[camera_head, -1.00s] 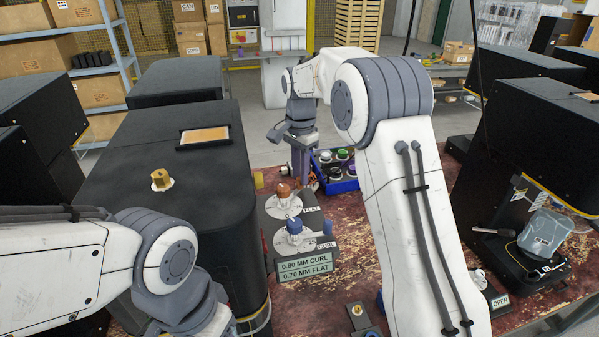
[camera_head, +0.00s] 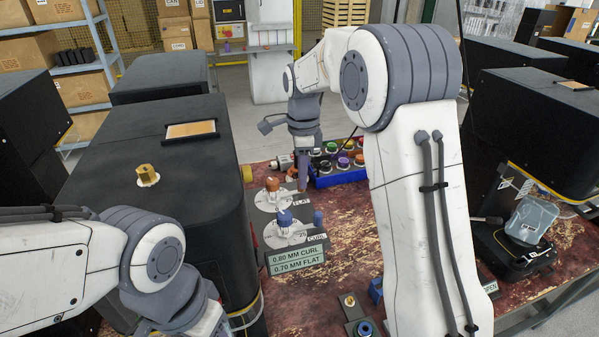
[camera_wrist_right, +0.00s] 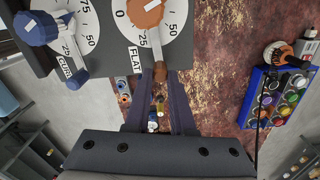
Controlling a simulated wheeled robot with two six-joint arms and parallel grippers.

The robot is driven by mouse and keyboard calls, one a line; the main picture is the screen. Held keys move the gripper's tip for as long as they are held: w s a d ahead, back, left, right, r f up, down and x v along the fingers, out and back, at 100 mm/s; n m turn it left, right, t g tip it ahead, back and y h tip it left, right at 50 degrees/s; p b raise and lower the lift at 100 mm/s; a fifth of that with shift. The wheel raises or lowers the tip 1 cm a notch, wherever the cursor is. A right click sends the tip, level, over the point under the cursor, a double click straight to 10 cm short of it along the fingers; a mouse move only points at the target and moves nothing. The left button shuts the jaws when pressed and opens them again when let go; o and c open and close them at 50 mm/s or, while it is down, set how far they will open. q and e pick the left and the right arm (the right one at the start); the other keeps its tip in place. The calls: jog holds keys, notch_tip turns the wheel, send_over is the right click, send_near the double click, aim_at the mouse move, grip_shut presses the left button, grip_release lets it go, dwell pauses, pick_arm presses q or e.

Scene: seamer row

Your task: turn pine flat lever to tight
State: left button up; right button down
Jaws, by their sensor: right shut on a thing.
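The brown flat lever (camera_wrist_right: 160,72) stands at the edge of the dark panel beside the FLAT label. My right gripper (camera_wrist_right: 160,78) has a finger on each side of it and is shut on it. In the head view the right gripper (camera_head: 303,180) reaches down at the panel's far right corner and hides most of that lever. The orange-brown FLAT knob (camera_head: 272,184) sits on a white dial, also seen in the wrist view (camera_wrist_right: 145,12). Only my left forearm and wrist show at lower left; the left gripper is out of frame.
The blue CURL knob (camera_head: 285,218) and blue lever (camera_head: 318,219) are close to the FLAT pair. A sign (camera_head: 296,261) reads 0.80 MM CURL, 0.70 MM FLAT. A blue bin (camera_head: 340,178) of coloured round parts stands behind. A black machine (camera_head: 150,200) stands at left.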

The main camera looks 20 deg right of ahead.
jog(key=shift+s+m, duration=0.25)
jog(key=shift+m, duration=0.15)
jog(key=c, duration=0.8)
grip_release()
jog(key=shift+o, duration=0.2)
notch_tip(320, 180, up, 10)
jog(key=b, duration=0.1)
jog(key=shift+r, duration=0.25)
